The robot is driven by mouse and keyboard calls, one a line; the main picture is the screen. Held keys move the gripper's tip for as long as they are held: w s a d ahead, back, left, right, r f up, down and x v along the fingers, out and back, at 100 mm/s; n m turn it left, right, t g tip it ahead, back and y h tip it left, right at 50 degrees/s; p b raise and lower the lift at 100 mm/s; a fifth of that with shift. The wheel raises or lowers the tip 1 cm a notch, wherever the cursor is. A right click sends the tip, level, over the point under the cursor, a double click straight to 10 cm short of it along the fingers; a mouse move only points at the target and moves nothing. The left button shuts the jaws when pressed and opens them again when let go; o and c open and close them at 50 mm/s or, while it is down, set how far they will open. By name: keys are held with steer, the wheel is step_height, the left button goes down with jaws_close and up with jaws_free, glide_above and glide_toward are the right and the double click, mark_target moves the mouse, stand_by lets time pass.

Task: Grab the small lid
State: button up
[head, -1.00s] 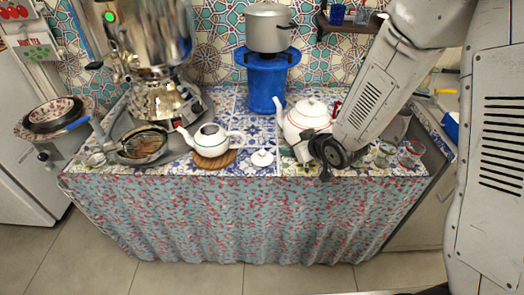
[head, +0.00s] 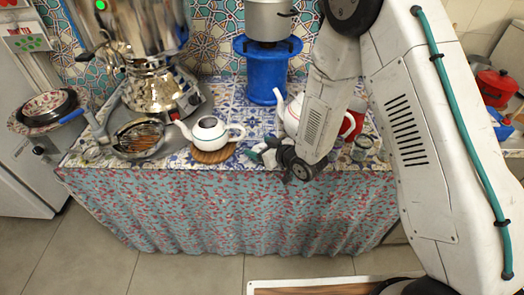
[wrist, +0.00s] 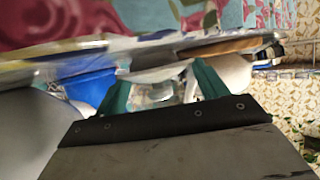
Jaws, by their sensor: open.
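The small white teapot (head: 208,134) stands open-topped on a round wooden trivet (head: 214,155). My gripper (head: 259,153) is just right of it, low at the counter's front, where the small lid lay. A whitish patch (head: 269,158) shows by the fingers, perhaps the small lid, which is otherwise hidden by my gripper. In the wrist view, the green fingers of my gripper (wrist: 162,92) are apart, with a pale, blurred shape between them. I cannot tell whether they touch the lid.
A larger white teapot (head: 291,115) stands behind my arm, partly hidden. The blue stand (head: 268,72) with a metal pot (head: 268,20) is at the back. The samovar (head: 153,85) and a strainer pan (head: 138,138) are at left. Glasses (head: 362,146) stand right of my arm.

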steer(key=shift+w+a+f, duration=0.25)
steer(key=shift+w+a, duration=0.15)
steer(key=shift+w, duration=0.05)
steer(key=c, duration=1.3)
steer(key=shift+s+f, duration=0.1)
jaws_close()
